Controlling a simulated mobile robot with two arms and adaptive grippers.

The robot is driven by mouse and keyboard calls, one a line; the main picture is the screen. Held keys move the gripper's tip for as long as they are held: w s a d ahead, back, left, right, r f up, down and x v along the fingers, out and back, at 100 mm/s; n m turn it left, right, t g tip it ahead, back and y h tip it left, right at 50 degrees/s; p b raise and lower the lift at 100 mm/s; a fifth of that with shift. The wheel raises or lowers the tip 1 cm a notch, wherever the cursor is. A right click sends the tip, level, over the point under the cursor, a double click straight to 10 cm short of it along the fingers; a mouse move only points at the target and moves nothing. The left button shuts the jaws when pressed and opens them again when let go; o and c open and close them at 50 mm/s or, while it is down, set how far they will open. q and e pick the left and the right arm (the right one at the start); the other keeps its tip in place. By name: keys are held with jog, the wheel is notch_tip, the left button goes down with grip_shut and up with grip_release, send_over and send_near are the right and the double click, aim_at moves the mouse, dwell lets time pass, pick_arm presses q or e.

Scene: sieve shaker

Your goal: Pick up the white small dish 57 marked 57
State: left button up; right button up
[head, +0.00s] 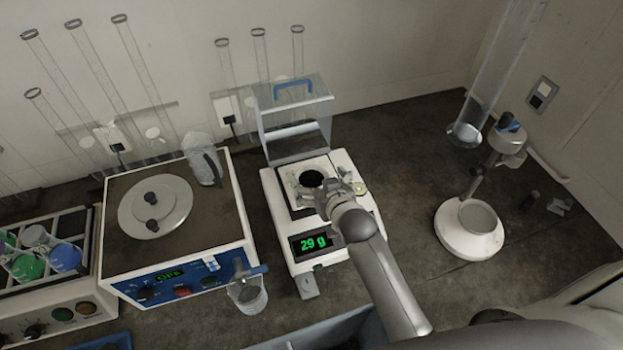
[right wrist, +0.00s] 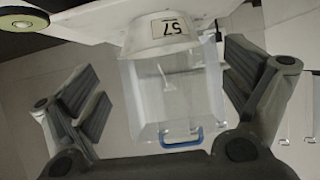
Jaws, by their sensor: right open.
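The white small dish marked 57 (right wrist: 160,32) shows in the right wrist view, its label upside down, between and beyond my fingers. It sits on the balance (head: 333,267), whose green display reads 29 g. In the head view a round dark patch (head: 312,179) shows at the dish's place on the pan, and my gripper partly covers it. My right gripper (right wrist: 165,88) is open, with its two dark padded fingers apart on either side of the dish. It also shows in the head view (head: 328,190), low at the pan. My left gripper is not in view.
A clear shield with a blue handle (head: 294,87) stands at the back of the balance. A hotplate-like box with a round lid (head: 155,205) is on the left. A white round-based stand (head: 468,243) is on the right. Bare bench lies between balance and stand.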

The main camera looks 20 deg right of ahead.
aim_at(314, 180)
jog(key=shift+w+a+f+p, duration=0.25)
jog(key=shift+w+f+p, duration=0.2)
jog(key=shift+w, duration=0.2)
jog(key=shift+x, duration=1)
jog(key=shift+w+f, duration=0.35)
jog(key=shift+f, duration=0.05)
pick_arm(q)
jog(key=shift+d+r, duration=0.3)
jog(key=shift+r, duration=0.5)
pick_arm(e)
jog(key=c, duration=1.1)
pick_arm(q)
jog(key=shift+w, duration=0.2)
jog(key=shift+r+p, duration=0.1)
jog(key=shift+p, duration=0.25)
pick_arm(e)
jog(key=shift+r, duration=0.15)
